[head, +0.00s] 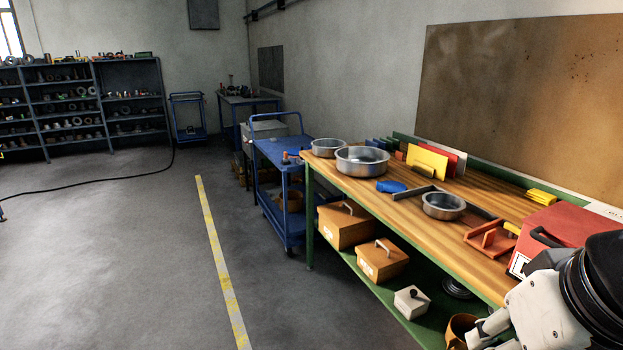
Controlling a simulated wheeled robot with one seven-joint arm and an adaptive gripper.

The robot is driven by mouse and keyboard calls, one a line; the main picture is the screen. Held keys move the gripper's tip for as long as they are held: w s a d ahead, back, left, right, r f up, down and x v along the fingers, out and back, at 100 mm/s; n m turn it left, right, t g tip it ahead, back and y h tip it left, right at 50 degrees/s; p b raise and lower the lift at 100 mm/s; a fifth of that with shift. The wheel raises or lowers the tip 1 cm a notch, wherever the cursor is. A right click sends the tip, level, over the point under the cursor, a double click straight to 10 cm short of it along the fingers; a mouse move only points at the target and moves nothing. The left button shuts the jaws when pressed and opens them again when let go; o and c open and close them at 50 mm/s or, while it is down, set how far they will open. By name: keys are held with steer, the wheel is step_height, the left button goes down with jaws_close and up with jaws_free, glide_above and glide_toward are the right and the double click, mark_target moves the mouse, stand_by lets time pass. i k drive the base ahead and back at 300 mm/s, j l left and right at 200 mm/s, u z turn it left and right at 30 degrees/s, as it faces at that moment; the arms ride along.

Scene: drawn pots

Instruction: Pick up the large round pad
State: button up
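Pale, finger-like parts of my gripper (484,331) show at the lower right, cut off by the frame edge. They are well apart from the pad, near the bench's front edge. Whether the gripper is open or shut does not show, and nothing is visibly held.
On the wooden bench (345,180) stand a large pan (362,161), a smaller pan (443,206) and another pan (328,147). Upright coloured boards (427,162) stand behind the pad. A red box (567,229) is near my arm. Open floor lies left of the bench.

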mark_target(293, 152)
steer(key=i+j+u, duration=0.2)
steer(key=i+j, duration=0.15)
steer(key=i+j+u, duration=0.25)
steer(key=i, duration=0.25)
steer(key=i+j+u, duration=0.2)
steer(key=i, duration=0.25)
steer(key=i+u, duration=0.25)
steer(key=i, duration=0.2)
steer(key=i+u, duration=0.1)
steer(key=i, duration=1.8)
steer(key=i+u, duration=0.1)
steer(key=i, duration=1.75)
steer(key=i+z, duration=0.75)
steer(key=i+j+z, duration=0.1)
steer(key=i+z, duration=0.25)
steer(key=i+l+z, duration=0.1)
steer(key=z, duration=0.35)
steer(key=i+z, duration=0.25)
steer(key=z, duration=0.15)
steer(key=i+z, duration=0.15)
steer(key=z, duration=0.3)
steer(key=i+z, duration=0.2)
steer(key=z, duration=0.25)
